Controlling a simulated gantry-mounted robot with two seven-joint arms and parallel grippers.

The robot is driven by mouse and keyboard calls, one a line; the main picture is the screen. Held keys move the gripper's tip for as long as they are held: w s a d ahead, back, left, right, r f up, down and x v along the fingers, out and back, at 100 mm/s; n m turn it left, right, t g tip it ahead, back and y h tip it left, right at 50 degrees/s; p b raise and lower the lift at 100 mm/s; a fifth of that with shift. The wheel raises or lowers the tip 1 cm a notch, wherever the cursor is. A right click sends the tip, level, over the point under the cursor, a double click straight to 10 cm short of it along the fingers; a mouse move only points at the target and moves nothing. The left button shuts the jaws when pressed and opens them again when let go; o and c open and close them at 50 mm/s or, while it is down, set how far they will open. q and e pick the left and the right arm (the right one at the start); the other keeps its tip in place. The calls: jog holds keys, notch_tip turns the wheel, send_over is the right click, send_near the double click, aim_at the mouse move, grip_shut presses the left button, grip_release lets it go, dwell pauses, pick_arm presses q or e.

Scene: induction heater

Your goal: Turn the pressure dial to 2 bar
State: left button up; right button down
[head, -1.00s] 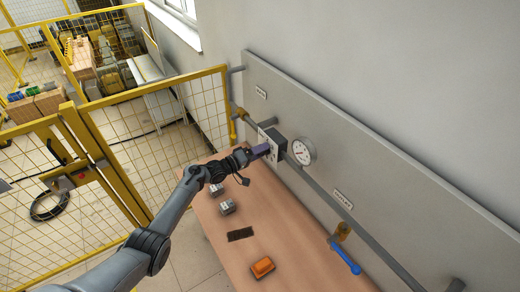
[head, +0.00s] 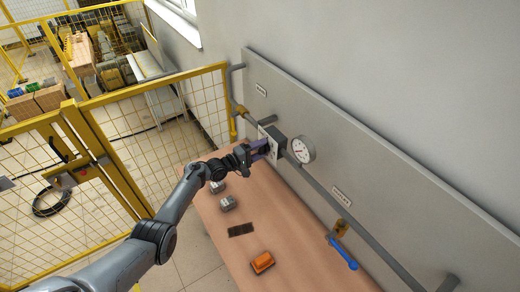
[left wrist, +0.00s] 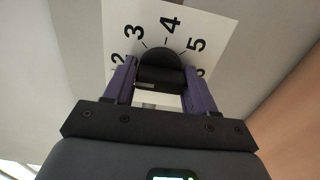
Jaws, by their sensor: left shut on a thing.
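The pressure dial has a black round knob (left wrist: 160,68) in front of a white plate (left wrist: 207,25) printed with black numbers; 2, 3, 4 and 5 are readable in the left wrist view, and another is partly covered. My left gripper (left wrist: 160,80) is shut on the knob, with one purple finger on each side. In the head view my left gripper (head: 264,148) meets the dial plate on the wall pipe and mostly hides the knob. I cannot tell which number the knob points to. My right gripper is not in view.
A round white pressure gauge (head: 302,149) sits just right of the dial on the grey panel. A blue-handled valve (head: 343,252) hangs lower on the pipe. The brown table (head: 290,235) below holds an orange block (head: 262,262) and small grey parts (head: 227,203). A yellow fence (head: 160,130) stands left.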

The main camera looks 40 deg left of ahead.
pick_arm(q)
jog(key=o, duration=1)
jog(key=shift+c, duration=0.2)
jog(key=v, duration=1.1)
jog(key=shift+p, duration=0.4)
